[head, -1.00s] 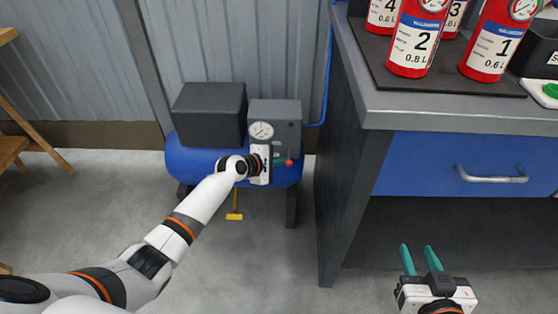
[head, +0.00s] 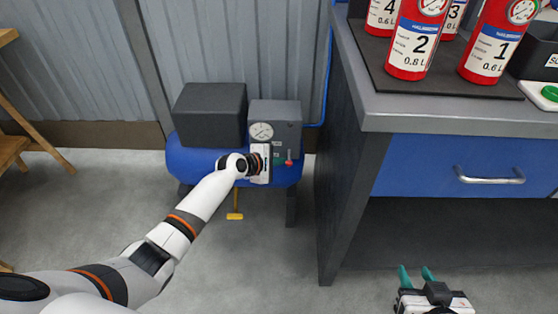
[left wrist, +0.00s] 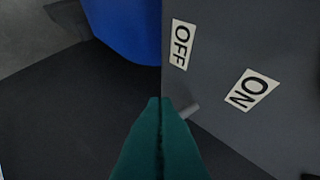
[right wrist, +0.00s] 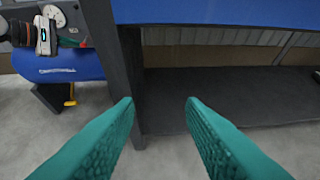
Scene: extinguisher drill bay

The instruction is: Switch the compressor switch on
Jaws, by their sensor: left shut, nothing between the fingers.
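The compressor (head: 187,158) has a blue tank and a grey control box (head: 284,112) with a round gauge. A small red knob (head: 289,162) shows at the box's lower right in the head view. My left gripper (head: 278,161) is at the box front, its teal fingers shut and empty. In the left wrist view, the shut fingertips (left wrist: 160,100) are beside a short grey lever (left wrist: 190,109), partly hidden; contact cannot be told. An OFF label (left wrist: 179,45) and an ON label (left wrist: 247,90) are on the grey face. My right gripper (head: 416,274) is open and empty, away from the compressor.
A workbench (head: 460,115) with a blue drawer (head: 425,160) stands right of the compressor. Several red extinguishers (head: 410,40) stand on its mat. A yellow-handled part (head: 235,215) hangs below the tank. A wooden stand (head: 12,150) is at the far left. Floor before the compressor is clear.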

